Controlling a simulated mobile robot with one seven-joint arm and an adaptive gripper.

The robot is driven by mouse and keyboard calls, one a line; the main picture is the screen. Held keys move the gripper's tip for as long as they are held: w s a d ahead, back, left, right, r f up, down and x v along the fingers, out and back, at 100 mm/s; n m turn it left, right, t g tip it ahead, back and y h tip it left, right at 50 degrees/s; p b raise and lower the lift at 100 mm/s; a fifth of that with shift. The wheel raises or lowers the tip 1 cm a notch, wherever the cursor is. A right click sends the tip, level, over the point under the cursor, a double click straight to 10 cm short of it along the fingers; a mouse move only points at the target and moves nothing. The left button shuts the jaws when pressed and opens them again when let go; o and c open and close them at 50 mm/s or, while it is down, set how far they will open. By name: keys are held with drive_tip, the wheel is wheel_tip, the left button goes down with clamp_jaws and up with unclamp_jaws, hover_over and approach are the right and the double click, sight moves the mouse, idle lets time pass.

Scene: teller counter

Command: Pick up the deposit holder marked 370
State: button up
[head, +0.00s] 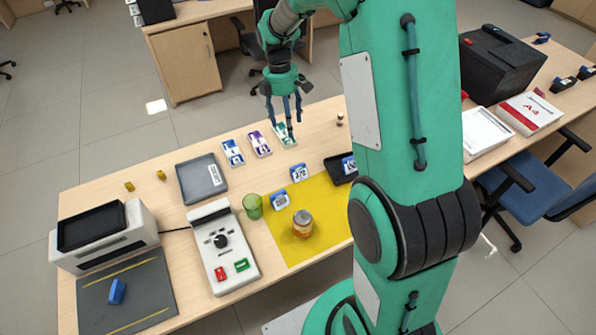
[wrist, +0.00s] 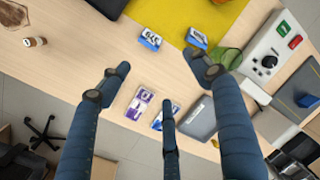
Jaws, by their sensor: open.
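A small blue holder (head: 299,172) with a white label that seems to read 370 stands at the back edge of the yellow mat. It also shows in the wrist view (wrist: 151,40), where its label is too small to read surely. A similar blue holder (head: 280,199) stands on the mat nearer the green cup; it also shows in the wrist view (wrist: 196,38). A third blue holder (head: 349,165) is at the black tray, partly hidden by my arm. My gripper (head: 283,122) is open and empty, above the back of the counter, behind the holders.
On the yellow mat (head: 325,206) stands a jar (head: 302,224). A green cup (head: 253,206) stands beside the mat, near a white card machine (head: 222,247). Flat note packs (head: 259,144) and a grey tray (head: 202,178) lie behind. The black tray (head: 337,173) is at right.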

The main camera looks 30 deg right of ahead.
sight(297, 167)
drive_tip(key=w+d+f+n, duration=0.1)
drive_tip(key=f, duration=0.5)
drive_tip(key=w+d+f+n+g, duration=0.1)
drive_tip(key=w+d+f+n, duration=0.1)
drive_tip(key=f, duration=0.3)
drive_tip(key=shift+w+f+g, duration=0.3)
drive_tip(key=shift+f, duration=0.1)
drive_tip(key=shift+b+x, duration=0.85)
drive_tip(key=shift+x, duration=3.45)
drive_tip(key=shift+b+x, duration=1)
drive_tip(key=shift+x, duration=1.6)
drive_tip(key=shift+a, duration=0.1)
drive_tip(key=c, duration=1.3)
